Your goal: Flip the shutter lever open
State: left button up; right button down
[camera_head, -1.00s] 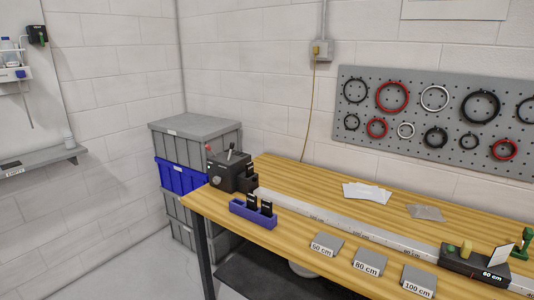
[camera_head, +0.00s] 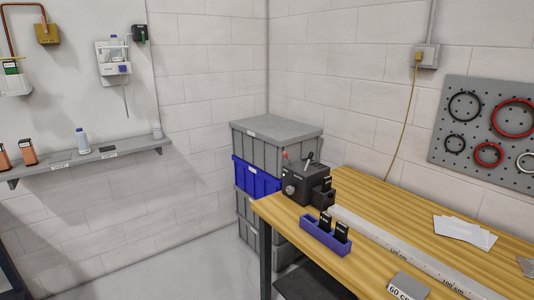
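A black box-shaped device (camera_head: 301,186) stands at the far left corner of the wooden table (camera_head: 352,219). A small lever (camera_head: 311,158) with a light shaft and dark end rises from its top, tilted. A red spot (camera_head: 285,156) shows beside the lever, and a round knob (camera_head: 290,189) is on the device's front face. I cannot tell from here whether the shutter is open. Neither of my grippers is in view.
A blue-purple holder (camera_head: 325,236) with black pieces sits in front of the device. A long pale rail (camera_head: 400,257) runs along the table. Stacked grey and blue crates (camera_head: 258,175) stand behind the table's left end. A wall shelf (camera_head: 85,157) is at left, with open floor between.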

aim_at(312, 155)
jog(key=u, duration=0.5)
jog(key=i, duration=1.45)
jog(key=z, duration=0.6)
